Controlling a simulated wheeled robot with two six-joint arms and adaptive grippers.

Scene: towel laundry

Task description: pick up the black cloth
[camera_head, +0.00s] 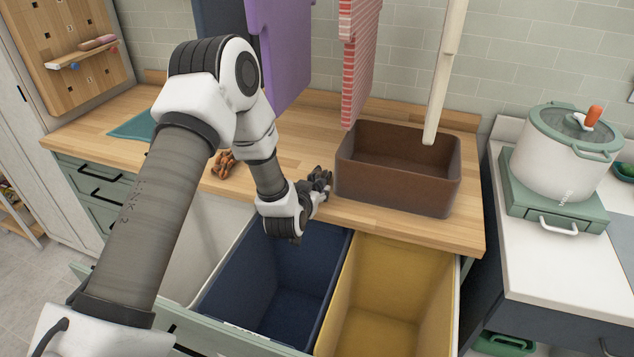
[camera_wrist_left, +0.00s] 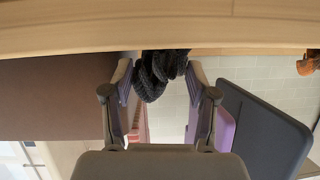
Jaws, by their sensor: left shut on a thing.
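The black cloth (camera_wrist_left: 158,72) is a bunched, dark knit-like piece between the fingers of my left gripper in the left wrist view. My left gripper (camera_head: 320,183) is shut on it. In the head view the gripper is above the countertop's front edge, just left of the brown box (camera_head: 425,192). There the dark cloth is hard to tell apart from the dark fingers. My right gripper is not in view.
Open bins stand below the counter (camera_head: 290,140): white (camera_head: 205,240), navy (camera_head: 285,300) and yellow (camera_head: 390,310). Purple (camera_head: 285,50) and red-striped (camera_head: 360,60) towels hang above. A small orange-brown item (camera_head: 222,165) lies on the counter. A pot (camera_head: 565,160) stands right.

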